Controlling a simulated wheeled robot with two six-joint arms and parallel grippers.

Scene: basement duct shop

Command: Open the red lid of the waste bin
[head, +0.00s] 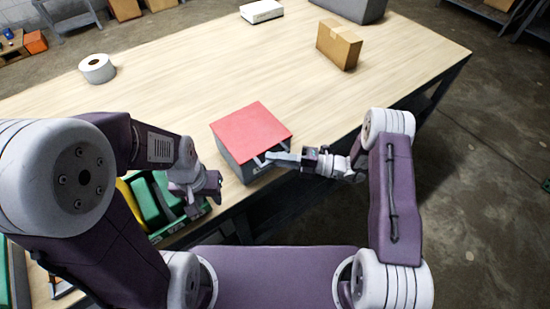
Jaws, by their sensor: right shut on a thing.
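The grey waste bin (238,166) stands on the wooden table near its front edge. Its red lid (250,130) lies flat over the top and looks closed. A pale handle (258,160) shows at the lid's front right edge. My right gripper (276,157) reaches in from the right and is shut on this handle; its fingers partly hide it. My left gripper (212,195) is left of the bin, apart from it, above the green crate; whether its jaws are open is too small to tell.
A green crate (163,235) with green and yellow things in it stands left of the bin, partly hidden by my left arm. A cardboard box (338,46), a white roll (97,69) and a white device (261,11) stand farther back. The table (185,80) behind the bin is clear.

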